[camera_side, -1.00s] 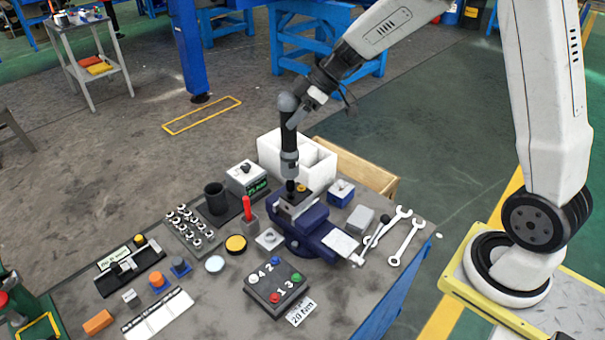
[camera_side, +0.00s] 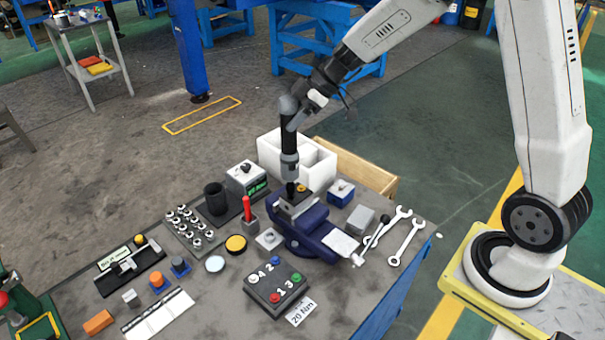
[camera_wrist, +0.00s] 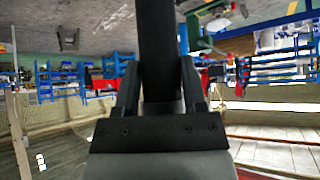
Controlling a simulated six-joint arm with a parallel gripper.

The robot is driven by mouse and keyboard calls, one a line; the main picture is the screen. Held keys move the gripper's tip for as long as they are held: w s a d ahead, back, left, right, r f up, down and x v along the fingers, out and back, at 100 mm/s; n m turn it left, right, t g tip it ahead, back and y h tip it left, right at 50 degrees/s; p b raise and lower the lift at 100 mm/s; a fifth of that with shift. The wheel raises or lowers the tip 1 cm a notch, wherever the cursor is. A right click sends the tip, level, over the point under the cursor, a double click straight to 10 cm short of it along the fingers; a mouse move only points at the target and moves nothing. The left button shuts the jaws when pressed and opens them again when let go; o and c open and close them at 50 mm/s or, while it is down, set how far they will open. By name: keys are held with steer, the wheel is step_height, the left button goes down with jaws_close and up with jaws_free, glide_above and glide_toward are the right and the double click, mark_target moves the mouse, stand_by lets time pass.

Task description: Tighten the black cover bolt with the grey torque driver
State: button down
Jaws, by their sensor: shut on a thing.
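The grey torque driver (camera_side: 289,160) stands upright, with a rounded grey top, a dark body and a dark tip pointing down. My gripper (camera_side: 299,112) is shut on its upper part. In the wrist view my gripper (camera_wrist: 160,92) has its two fingers on either side of the driver's dark body (camera_wrist: 157,40). The driver's tip is over the metal workpiece (camera_side: 296,209) in the blue vise (camera_side: 315,240). The tip appears to meet the top of the workpiece, but contact is too small to tell. I cannot make out the black cover bolt at the tip.
A white divided box (camera_side: 322,165) stands behind the vise. A red-handled tool (camera_side: 246,208) and a dark cup (camera_side: 216,198) stand to its left. A button box (camera_side: 273,288) with a "20 Nm" card (camera_side: 300,312) lies in front. Wrenches (camera_side: 407,243) lie right.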

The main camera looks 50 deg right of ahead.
steer(key=shift+f, duration=0.9)
stand_by(4.0)
steer(key=shift+r, duration=0.2)
